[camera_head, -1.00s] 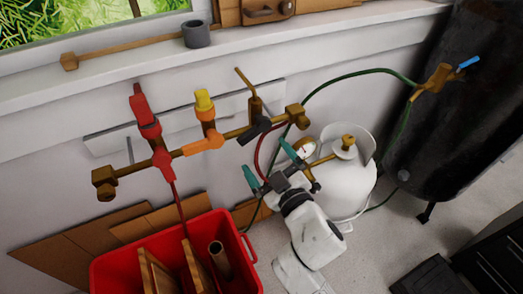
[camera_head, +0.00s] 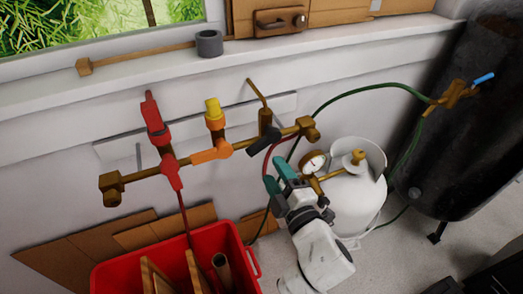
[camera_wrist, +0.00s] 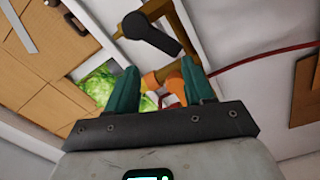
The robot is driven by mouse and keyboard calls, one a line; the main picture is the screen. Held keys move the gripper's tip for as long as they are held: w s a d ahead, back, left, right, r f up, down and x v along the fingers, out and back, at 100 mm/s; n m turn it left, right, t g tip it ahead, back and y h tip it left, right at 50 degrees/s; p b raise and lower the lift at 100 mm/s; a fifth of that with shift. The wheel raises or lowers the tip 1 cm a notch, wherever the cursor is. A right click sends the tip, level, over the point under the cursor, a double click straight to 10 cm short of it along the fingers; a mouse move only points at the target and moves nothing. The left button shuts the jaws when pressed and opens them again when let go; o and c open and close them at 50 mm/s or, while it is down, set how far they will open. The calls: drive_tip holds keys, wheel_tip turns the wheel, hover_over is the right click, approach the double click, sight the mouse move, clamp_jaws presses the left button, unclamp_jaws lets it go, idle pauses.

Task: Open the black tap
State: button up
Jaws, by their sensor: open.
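The black tap handle (camera_head: 263,140) sits at the right part of the brass pipe manifold (camera_head: 242,140) on the wall, slanting down to the left. In the wrist view the black handle (camera_wrist: 151,33) shows above and between my fingers, apart from them. My gripper (camera_head: 276,175) has teal fingers and is open and empty, a little below the black handle in the head view. In the wrist view its two fingers (camera_wrist: 160,85) stand well apart. No contact with the handle shows.
An orange tap handle (camera_head: 212,154) and a red one (camera_head: 171,171) sit left on the same pipe. A pressure gauge (camera_head: 313,163) and a white gas tank (camera_head: 358,200) stand close right of my gripper. A red crate (camera_head: 215,240) is below. Hoses hang nearby.

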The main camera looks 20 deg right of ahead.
sight(259, 150)
drive_tip(key=w+n, duration=0.6)
drive_tip(key=w, duration=0.1)
drive_tip(key=w+n+b, duration=0.1)
drive_tip(key=w+n, duration=0.2)
drive_tip(key=shift+w+a+f+n, duration=0.1)
drive_tip(key=shift+w+f+n, duration=0.2)
drive_tip(key=shift+w+f, duration=0.1)
drive_tip(key=shift+c, duration=0.5)
clamp_jaws()
